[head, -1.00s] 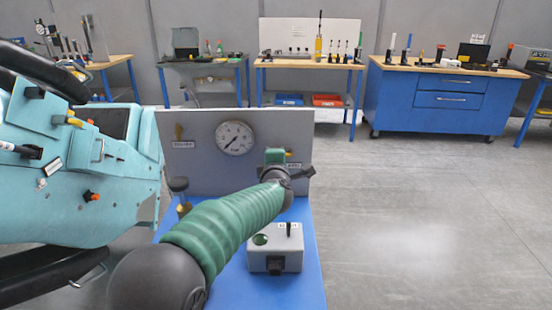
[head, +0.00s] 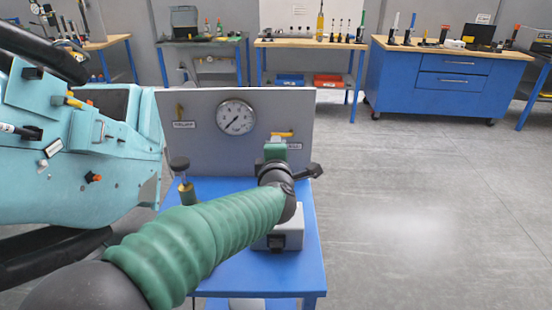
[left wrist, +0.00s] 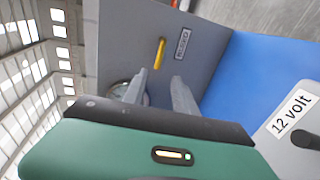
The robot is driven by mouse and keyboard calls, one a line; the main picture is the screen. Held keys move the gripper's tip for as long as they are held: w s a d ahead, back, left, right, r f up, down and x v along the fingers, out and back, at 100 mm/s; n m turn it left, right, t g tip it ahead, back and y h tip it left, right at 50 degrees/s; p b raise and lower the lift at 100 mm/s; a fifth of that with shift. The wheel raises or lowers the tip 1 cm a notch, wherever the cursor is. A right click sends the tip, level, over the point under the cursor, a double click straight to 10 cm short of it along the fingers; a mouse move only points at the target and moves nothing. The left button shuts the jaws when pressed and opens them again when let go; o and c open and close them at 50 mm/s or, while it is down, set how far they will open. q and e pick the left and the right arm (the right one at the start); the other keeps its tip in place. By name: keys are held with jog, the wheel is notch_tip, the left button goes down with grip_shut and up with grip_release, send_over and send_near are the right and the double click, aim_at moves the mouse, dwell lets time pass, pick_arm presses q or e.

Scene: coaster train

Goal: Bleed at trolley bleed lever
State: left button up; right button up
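The bleed lever (head: 282,134) is a yellow handle lying level on the right of the grey upright panel (head: 200,105), with a small label just below it. In the left wrist view the yellow lever (left wrist: 160,52) shows beyond my fingertips, with its label alongside. My left gripper (left wrist: 160,78) is open and empty, its two grey fingers apart and pointing at the panel near the lever. I see no contact, and the exact gap is hard to tell. In the head view my green arm hides the fingers. My right gripper is out of view.
A knobbed post (head: 184,178) and a grey box (head: 290,238) stand on the blue trolley top (head: 305,260). A teal machine (head: 75,150) is at left. Floor at right is clear.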

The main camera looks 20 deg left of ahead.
pick_arm(q)
jog(key=v, duration=0.6)
jog(key=shift+s+d+p, duration=0.2)
jog(key=shift+s+p, duration=0.15)
jog(key=shift+s, duration=0.05)
